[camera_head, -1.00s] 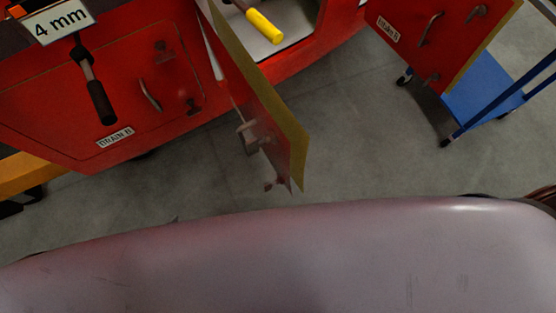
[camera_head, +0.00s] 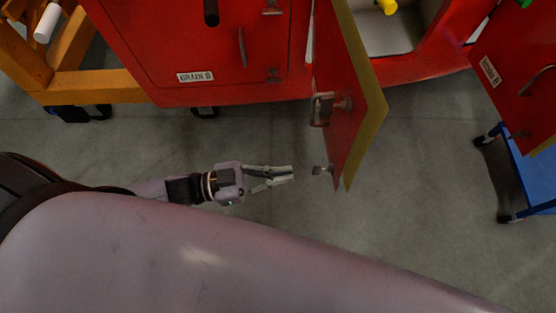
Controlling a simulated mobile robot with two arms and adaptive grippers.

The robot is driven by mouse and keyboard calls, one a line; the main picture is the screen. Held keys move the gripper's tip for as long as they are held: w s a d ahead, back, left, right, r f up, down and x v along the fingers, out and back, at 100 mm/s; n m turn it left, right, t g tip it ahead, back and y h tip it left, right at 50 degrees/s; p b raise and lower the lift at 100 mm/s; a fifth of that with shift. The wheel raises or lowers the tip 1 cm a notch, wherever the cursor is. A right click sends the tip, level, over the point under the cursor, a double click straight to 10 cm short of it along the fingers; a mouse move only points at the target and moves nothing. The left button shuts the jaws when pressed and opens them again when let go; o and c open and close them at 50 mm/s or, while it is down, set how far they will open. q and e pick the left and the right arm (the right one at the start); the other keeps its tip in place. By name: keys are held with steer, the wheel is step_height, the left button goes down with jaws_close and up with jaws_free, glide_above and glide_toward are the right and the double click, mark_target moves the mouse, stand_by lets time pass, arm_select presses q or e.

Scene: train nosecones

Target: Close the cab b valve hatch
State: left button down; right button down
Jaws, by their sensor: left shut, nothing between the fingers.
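An open red hatch door (camera_head: 332,75) with an olive-yellow edge swings out toward me from the red cab, near the middle of the view. It bears a metal handle (camera_head: 321,109) and a small latch (camera_head: 322,170) near its lower corner; no label on it is readable. My left gripper (camera_head: 291,174) is shut and empty, pointing right. Its tips are just left of the lower latch and look apart from it. My right gripper is not in view.
A shut hatch (camera_head: 205,45) labelled DRAIN B is left of the open door. Another red panel (camera_head: 510,80), its label hard to read, stands at the right by a blue cart (camera_head: 540,185). A yellow-handled thing (camera_head: 387,6) lies in the opening. Grey floor (camera_head: 400,210) is clear.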

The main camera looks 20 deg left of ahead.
mark_target(342, 167)
arm_select(q)
steer(key=p+x, duration=0.1)
steer(key=x, duration=0.9)
steer(key=shift+d, duration=0.1)
